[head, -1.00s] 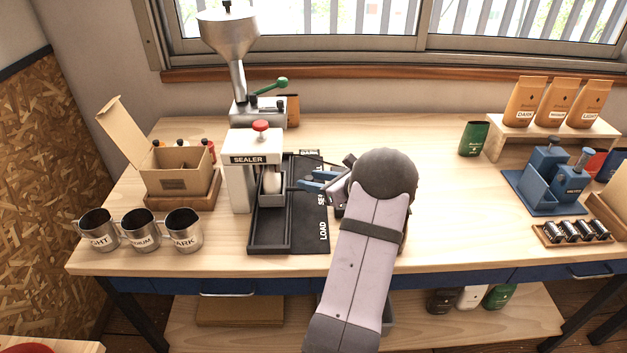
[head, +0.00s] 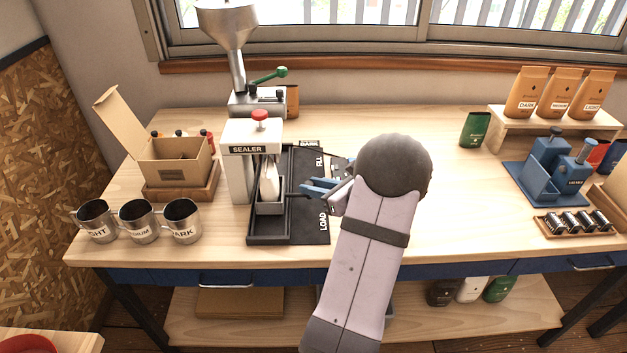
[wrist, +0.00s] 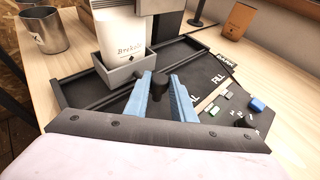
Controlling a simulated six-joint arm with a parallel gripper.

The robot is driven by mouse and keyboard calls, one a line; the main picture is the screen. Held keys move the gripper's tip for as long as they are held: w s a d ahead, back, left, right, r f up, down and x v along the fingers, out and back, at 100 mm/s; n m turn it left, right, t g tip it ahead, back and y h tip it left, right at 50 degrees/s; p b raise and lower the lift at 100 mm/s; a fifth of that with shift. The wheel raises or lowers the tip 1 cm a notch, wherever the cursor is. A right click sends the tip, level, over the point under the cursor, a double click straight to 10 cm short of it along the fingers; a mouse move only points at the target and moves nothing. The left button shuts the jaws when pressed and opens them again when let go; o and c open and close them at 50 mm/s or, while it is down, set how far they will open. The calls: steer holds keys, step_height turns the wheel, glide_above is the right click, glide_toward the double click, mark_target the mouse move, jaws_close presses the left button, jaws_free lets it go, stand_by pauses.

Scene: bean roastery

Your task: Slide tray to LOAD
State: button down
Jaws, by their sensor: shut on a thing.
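The grey tray (head: 268,209) sits in the black rail frame (head: 262,239), in front of the sealer (head: 252,160). A pale bag (head: 268,182) stands upright in it, and the bag also shows in the wrist view (wrist: 121,38). My gripper (head: 304,190) is to the tray's right, its blue fingers shut on the tray's black knob (wrist: 159,84). The LOAD label (head: 323,221) is on the black board at the front end. The FILL label (head: 320,159) is at the back.
The filler hopper (head: 226,25) stands behind the sealer. Three steel cups (head: 138,222) and an open carton (head: 172,165) are at the left. Bare tabletop lies right of my arm. The rail frame ends near the table's front edge.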

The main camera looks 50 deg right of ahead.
steer(key=s+a, duration=0.4)
steer(key=shift+s+a+b, duration=0.3)
steer(key=shift+s+b, duration=0.05)
steer(key=shift+s, duration=0.05)
steer(key=shift+a+f, duration=0.1)
steer(key=c, duration=1.5)
jaws_free()
steer(key=shift+s+a, duration=0.1)
steer(key=shift+s, duration=0.05)
steer(key=shift+b+v, duration=0.4)
steer(key=shift+v, duration=3.25)
